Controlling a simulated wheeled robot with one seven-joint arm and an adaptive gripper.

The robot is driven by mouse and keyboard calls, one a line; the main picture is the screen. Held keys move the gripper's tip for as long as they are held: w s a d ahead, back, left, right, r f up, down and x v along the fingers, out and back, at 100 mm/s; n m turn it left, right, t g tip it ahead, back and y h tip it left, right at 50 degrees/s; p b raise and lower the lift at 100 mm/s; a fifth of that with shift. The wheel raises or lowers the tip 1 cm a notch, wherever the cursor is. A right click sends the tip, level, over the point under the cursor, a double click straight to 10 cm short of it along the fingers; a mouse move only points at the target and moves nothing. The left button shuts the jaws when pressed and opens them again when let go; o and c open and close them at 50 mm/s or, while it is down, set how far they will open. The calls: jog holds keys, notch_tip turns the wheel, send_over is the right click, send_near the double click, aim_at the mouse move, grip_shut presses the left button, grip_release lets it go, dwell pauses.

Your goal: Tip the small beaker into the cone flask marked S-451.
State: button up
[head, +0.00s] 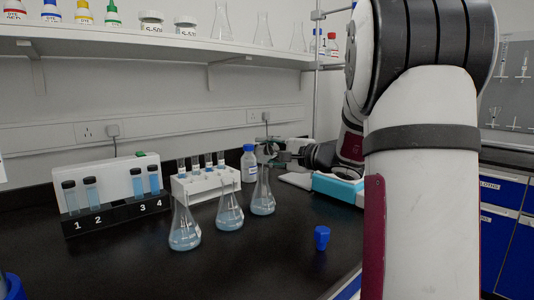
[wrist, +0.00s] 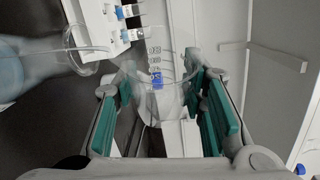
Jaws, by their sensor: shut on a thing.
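My gripper (head: 272,155) is above the rear-right cone flask in the head view. In the wrist view its teal-padded fingers (wrist: 160,88) are shut on the small beaker (wrist: 160,58), a clear glass with dark graduation marks. I cannot tell how much liquid it holds. Three cone flasks with pale blue liquid stand in a slanted row: front left (head: 185,237), middle (head: 229,216) and rear right (head: 262,203). The wrist view shows a flask's open mouth (wrist: 85,50) left of the beaker, apart from it. No S-451 marking is legible on them.
A white rack with tubes (head: 205,185) stands behind the flasks, beside a blue-capped bottle (head: 249,163). A numbered tube stand (head: 115,212) is at left. A blue stopper-like object (head: 321,237) is on the right of the black bench. A shelf (head: 150,42) hangs above.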

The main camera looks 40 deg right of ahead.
jog(key=shift+n+b, duration=0.3)
jog(key=shift+b, duration=1.2)
jog(key=shift+a+r+n+b, duration=0.15)
jog(key=shift+r+n+b, duration=0.15)
jog(key=shift+b, duration=0.4)
jog(key=shift+f+m+p, duration=0.15)
jog(key=shift+m+p, duration=0.45)
jog(key=shift+p, duration=0.3)
jog(key=shift+f, duration=0.2)
jog(key=shift+w+d+m+p, duration=0.1)
jog(key=shift+d+m+p, duration=0.1)
jog(key=shift+m+p, duration=0.15)
jog(key=shift+d+f+m+g+p, duration=0.15)
jog(key=shift+m+g+p, duration=0.25)
jog(key=shift+p, duration=0.35)
jog(key=shift+f, duration=0.15)
